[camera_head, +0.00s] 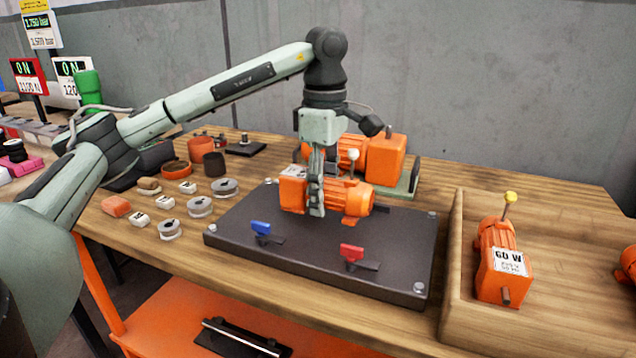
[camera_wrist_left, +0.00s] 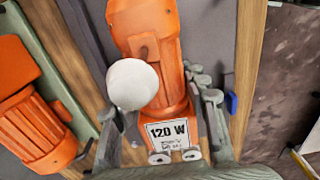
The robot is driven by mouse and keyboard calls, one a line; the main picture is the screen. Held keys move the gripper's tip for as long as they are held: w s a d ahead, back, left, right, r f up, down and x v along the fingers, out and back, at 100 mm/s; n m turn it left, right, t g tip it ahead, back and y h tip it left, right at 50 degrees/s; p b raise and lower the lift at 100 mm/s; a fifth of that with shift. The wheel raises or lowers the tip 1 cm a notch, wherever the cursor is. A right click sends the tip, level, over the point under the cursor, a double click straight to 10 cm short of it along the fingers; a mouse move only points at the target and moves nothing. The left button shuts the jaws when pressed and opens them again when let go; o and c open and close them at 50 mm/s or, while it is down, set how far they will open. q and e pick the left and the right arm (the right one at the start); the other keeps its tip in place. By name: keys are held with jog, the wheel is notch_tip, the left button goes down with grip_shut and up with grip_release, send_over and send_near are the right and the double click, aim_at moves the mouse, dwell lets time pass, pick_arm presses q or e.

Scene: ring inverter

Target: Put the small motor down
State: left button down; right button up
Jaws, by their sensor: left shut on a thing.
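An orange motor (camera_head: 358,197) with a white ball knob (camera_head: 354,154) is over the dark plate (camera_head: 310,248) on the bench. In the left wrist view the motor (camera_wrist_left: 150,30) carries a 120 W label (camera_wrist_left: 167,134), and its white knob (camera_wrist_left: 132,84) stands between my fingers. My left gripper (camera_head: 317,207) points down and is shut on this motor. The motor lies level at the back of the plate; I cannot tell whether its underside touches it. My right gripper is out of view.
The plate bears a blue clamp (camera_head: 262,229) and a red clamp (camera_head: 353,252) at its front. Behind is a larger orange motor (camera_head: 386,160) on a green base. A wooden tray (camera_head: 452,265) at right holds a 60 W motor (camera_head: 496,250). Small parts (camera_head: 200,206) lie left.

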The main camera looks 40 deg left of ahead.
pick_arm(q)
notch_tip(320, 180, down, 2)
jog(key=shift+f, duration=0.2)
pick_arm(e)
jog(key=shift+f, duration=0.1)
pick_arm(q)
jog(key=shift+f, duration=0.1)
jog(key=c, duration=0.8)
grip_release()
jog(key=shift+f, duration=0.1)
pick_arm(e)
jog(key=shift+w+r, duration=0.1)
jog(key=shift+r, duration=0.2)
pick_arm(q)
jog(key=shift+r, duration=0.5)
notch_tip(320, 180, up, 7)
jog(key=shift+r, duration=0.1)
notch_tip(320, 180, up, 3)
jog(key=shift+f+p, duration=0.1)
jog(key=shift+p, duration=0.85)
jog(key=shift+r, duration=0.65)
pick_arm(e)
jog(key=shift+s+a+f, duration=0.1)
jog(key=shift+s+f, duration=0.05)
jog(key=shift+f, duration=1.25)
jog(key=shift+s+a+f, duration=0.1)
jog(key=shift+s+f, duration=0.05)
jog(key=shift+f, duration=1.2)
